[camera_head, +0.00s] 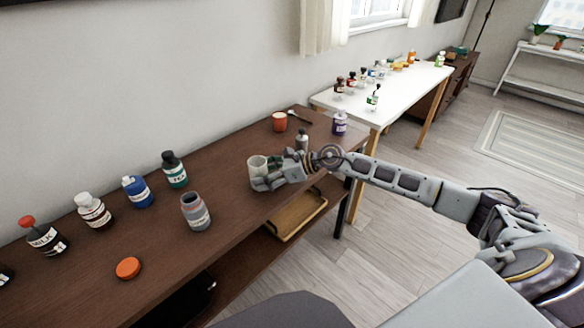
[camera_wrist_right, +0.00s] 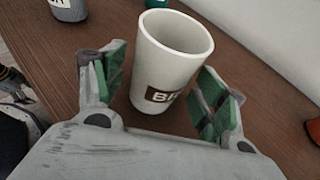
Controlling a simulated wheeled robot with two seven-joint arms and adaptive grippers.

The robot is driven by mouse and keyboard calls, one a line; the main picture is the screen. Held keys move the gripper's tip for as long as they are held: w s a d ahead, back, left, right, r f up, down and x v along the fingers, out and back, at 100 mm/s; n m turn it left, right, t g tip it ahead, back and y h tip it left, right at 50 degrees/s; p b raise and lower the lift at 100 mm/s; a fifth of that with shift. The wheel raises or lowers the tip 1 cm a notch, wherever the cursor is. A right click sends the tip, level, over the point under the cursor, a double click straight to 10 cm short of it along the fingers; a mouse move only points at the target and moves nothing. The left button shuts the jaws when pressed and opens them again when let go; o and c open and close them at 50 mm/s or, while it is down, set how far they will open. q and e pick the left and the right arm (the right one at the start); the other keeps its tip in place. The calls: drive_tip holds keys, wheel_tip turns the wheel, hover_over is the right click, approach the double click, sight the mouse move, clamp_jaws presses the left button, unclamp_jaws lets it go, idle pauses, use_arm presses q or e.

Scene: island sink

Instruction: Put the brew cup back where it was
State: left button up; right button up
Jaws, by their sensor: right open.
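The brew cup (camera_head: 257,163) is a pale, empty-looking cup standing upright on the brown wooden counter (camera_head: 232,205). In the right wrist view the cup (camera_wrist_right: 168,62) shows a dark label starting with "BR". My right gripper (camera_head: 268,180) reaches in from the right at the cup. In the wrist view its green-padded fingers (camera_wrist_right: 160,85) are open, one on each side of the cup, with a visible gap at least on the right. My left gripper is not in view.
A grey open bottle (camera_head: 195,212) and an orange lid (camera_head: 128,268) are left of the cup. Several labelled bottles line the wall side. An orange cup (camera_head: 279,121), a small bottle (camera_head: 302,139) and a purple bottle (camera_head: 339,123) stand beyond. A wooden tray (camera_head: 297,215) is on the lower shelf.

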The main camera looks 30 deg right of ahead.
drive_tip(key=shift+v, duration=4.6)
drive_tip(key=shift+s+d+r+b, duration=0.15)
drive_tip(key=shift+s+d+b, duration=0.15)
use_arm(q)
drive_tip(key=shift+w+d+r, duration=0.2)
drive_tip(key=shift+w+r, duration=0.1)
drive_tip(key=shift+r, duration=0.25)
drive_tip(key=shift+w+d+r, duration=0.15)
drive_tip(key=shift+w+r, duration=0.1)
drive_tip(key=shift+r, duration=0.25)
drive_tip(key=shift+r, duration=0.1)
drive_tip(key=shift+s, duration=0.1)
